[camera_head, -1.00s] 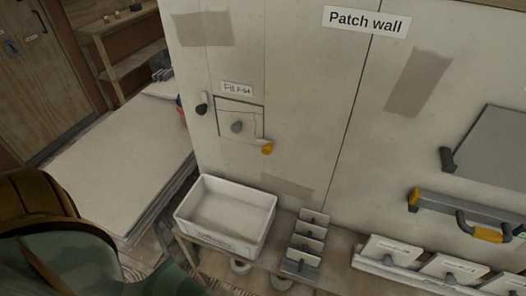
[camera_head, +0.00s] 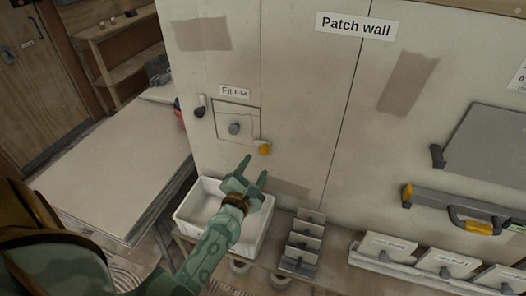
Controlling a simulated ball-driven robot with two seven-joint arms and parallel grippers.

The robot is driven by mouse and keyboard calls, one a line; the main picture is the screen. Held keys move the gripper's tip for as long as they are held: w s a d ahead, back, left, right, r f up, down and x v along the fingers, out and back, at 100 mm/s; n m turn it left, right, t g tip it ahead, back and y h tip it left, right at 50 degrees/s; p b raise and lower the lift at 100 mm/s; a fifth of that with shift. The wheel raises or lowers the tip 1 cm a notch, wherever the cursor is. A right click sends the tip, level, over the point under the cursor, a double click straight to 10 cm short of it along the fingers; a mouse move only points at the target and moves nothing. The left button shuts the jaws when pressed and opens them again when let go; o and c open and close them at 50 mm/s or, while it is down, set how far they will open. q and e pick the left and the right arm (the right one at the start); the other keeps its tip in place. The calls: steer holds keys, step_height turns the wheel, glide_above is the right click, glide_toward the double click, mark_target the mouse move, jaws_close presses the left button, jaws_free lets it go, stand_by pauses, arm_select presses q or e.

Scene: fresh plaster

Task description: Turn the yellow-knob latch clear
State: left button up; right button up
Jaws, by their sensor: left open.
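The yellow-knob latch (camera_head: 264,150) sits at the lower right corner of a small square panel (camera_head: 246,115) in the patch wall (camera_head: 300,80). The panel has a grey knob (camera_head: 234,128) in its middle. A dark-knob latch (camera_head: 199,111) is at the panel's left. My left gripper (camera_head: 254,170) is open and empty, with its fingers pointing up just below the yellow knob in the picture. It appears apart from the knob, though the depth is hard to tell. My right gripper is not in view.
A white bin (camera_head: 190,213) stands below the panel, partly hidden by my left arm. A rack of small grey-handled pieces (camera_head: 303,243) is right of it. A yellow-gripped bar (camera_head: 465,212) and a grey board (camera_head: 490,150) are on the wall at right. Stacked sheets (camera_head: 115,165) lie at left.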

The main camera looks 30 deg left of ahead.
mark_target(263, 153)
arm_select(q)
steer(key=x, duration=0.8)
steer(key=shift+b, duration=0.35)
steer(key=shift+d, duration=0.1)
steer(key=c, duration=1)
